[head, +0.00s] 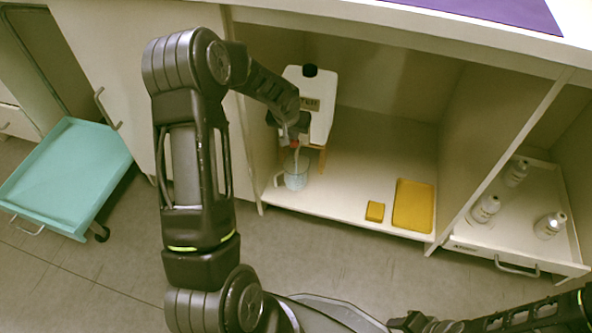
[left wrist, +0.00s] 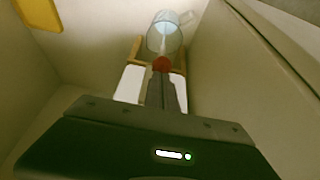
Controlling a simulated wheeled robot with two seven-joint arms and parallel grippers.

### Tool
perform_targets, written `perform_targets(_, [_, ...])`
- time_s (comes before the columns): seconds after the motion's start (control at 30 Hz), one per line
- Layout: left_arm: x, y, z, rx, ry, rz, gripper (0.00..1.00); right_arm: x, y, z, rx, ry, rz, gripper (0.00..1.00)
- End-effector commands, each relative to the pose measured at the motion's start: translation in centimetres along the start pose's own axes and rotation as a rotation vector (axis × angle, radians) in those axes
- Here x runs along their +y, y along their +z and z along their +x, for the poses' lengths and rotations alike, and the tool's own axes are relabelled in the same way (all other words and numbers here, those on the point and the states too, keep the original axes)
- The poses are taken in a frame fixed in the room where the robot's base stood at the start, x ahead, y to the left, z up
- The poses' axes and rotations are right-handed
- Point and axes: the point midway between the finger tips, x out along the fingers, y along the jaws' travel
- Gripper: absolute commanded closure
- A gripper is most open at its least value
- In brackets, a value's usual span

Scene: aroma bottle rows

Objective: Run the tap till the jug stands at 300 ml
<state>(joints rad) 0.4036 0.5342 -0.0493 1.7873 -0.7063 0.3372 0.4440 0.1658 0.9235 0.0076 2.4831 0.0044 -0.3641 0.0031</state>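A white water container (head: 318,92) with a black cap and a partly hidden label stands in the open cabinet bay. A clear jug (head: 296,174) with a handle stands below its tap; it also shows in the left wrist view (left wrist: 165,40). A pale stream falls into the jug, which holds some pale blue water; I cannot read its marks. The tap's red knob (left wrist: 161,64) is at my left fingertips in the left wrist view. My left gripper (head: 293,137) looks shut, its fingers close together against the knob. My right gripper (head: 408,321) is low at the bottom edge.
A yellow tray (head: 413,205) and a yellow sponge-like block (head: 375,211) lie right of the jug on the cabinet floor (head: 340,190). Cabinet walls close in on both sides. An open drawer (head: 520,225) at right holds several bottles. A teal cart (head: 65,175) stands at left.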

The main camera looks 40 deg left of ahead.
Motion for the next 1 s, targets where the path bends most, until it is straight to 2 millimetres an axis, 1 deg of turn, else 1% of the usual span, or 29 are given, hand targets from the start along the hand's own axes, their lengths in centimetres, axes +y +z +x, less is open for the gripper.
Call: perform_targets(1.0, [0.0,0.7,1.6,0.001,0.000,0.000,1.00,0.5,0.3,1.4,-0.004,0.000,-0.001,0.64])
